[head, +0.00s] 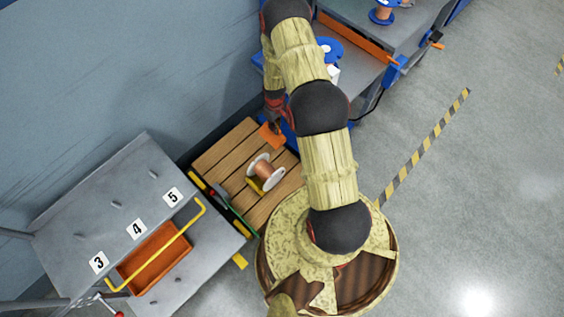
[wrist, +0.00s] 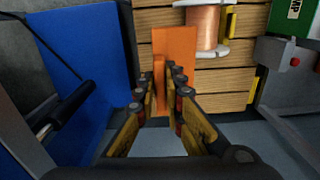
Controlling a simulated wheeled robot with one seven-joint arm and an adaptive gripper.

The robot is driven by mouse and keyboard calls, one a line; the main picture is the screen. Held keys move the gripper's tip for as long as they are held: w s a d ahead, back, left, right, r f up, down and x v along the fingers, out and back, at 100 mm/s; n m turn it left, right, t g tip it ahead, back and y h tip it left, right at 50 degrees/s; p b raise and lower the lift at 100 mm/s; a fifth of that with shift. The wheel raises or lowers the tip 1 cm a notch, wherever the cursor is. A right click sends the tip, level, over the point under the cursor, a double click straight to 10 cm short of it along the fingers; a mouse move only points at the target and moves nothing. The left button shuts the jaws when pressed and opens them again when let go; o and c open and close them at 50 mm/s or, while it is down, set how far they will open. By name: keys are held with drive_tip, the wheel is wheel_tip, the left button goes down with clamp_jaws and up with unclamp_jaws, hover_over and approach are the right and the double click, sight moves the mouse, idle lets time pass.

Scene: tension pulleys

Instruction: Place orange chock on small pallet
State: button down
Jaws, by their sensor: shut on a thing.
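The orange chock (head: 271,136) shows in the head view at the upper right edge of the small wooden pallet (head: 224,155). My gripper (head: 273,119) is shut on it. In the wrist view the chock (wrist: 175,55) stands between the fingertips of my gripper (wrist: 160,90), with its broad plate pointing toward the pallet planks (wrist: 237,79). I cannot tell whether the chock touches the pallet. A copper wire spool with white flanges (head: 265,173) sits on the pallet, close to the chock; it also shows in the wrist view (wrist: 204,28).
A grey rack with signs 3, 4 and 5 (head: 135,215) holds an orange bin (head: 155,258) at the left. A yellow chock (head: 255,186) lies by the spool. A blue panel (wrist: 85,70) stands left of my gripper. Bare planks show left of the spool.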

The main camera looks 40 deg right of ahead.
drive_tip(key=shift+s+d+f+b, duration=0.6)
drive_tip(key=shift+f+b, duration=0.75)
drive_tip(key=shift+f, duration=3.05)
drive_tip(key=shift+s+d+f+b, duration=0.5)
drive_tip(key=shift+f+b, duration=0.8)
drive_tip(key=shift+f, duration=3.15)
drive_tip(key=shift+s+d+f+b, duration=0.35)
drive_tip(key=shift+s+f+b, duration=0.75)
drive_tip(key=shift+f, duration=3.3)
drive_tip(key=shift+w, duration=0.3)
drive_tip(key=shift+f+b, duration=0.15)
drive_tip(key=shift+b, duration=0.25)
drive_tip(key=c, duration=2.3)
unclamp_jaws()
drive_tip(key=o, duration=0.4)
